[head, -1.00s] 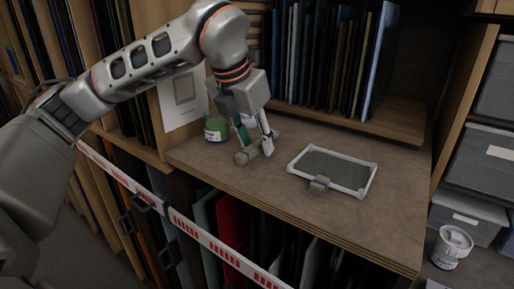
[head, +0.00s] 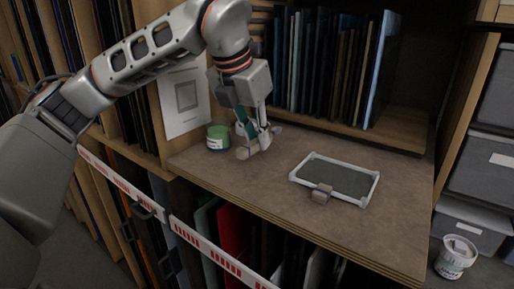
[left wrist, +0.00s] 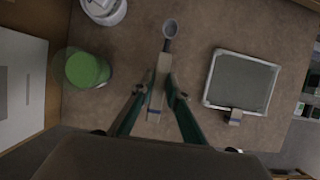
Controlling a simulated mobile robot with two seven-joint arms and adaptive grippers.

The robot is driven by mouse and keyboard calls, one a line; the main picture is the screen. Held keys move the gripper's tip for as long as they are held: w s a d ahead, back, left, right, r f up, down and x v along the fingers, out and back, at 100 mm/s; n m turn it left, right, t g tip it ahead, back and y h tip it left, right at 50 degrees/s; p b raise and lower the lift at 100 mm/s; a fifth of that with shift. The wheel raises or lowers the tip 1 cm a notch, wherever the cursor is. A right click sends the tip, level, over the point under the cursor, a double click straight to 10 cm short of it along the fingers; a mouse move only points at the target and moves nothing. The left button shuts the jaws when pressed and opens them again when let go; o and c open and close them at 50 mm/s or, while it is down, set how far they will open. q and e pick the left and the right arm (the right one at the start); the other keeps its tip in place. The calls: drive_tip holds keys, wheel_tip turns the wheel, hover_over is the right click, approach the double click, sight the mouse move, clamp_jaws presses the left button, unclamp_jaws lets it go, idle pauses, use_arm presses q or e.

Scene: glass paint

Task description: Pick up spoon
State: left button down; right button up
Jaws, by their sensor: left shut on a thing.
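The spoon has a grey bowl (left wrist: 169,29) and a pale, thick handle (left wrist: 158,88). In the left wrist view its bowl points to the far side, away from my gripper. My left gripper (left wrist: 157,92) is shut on the spoon's handle, one finger on each side. In the head view the gripper (head: 256,140) points down over the shelf top, with the handle's near end (head: 243,153) showing beside the fingers. The fingers partly cover the spoon there. I cannot tell whether it is clear of the surface. My right gripper is not in view.
A green container (head: 217,137) stands left of the gripper. A white tub (left wrist: 104,9) is farther back. A framed grey panel (head: 337,178) lies to the right, with a small block (head: 321,194) at its front edge. Upright glass sheets (head: 325,70) stand behind.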

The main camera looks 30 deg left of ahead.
use_arm(q)
wheel_tip(320, 180, up, 17)
idle(0.9)
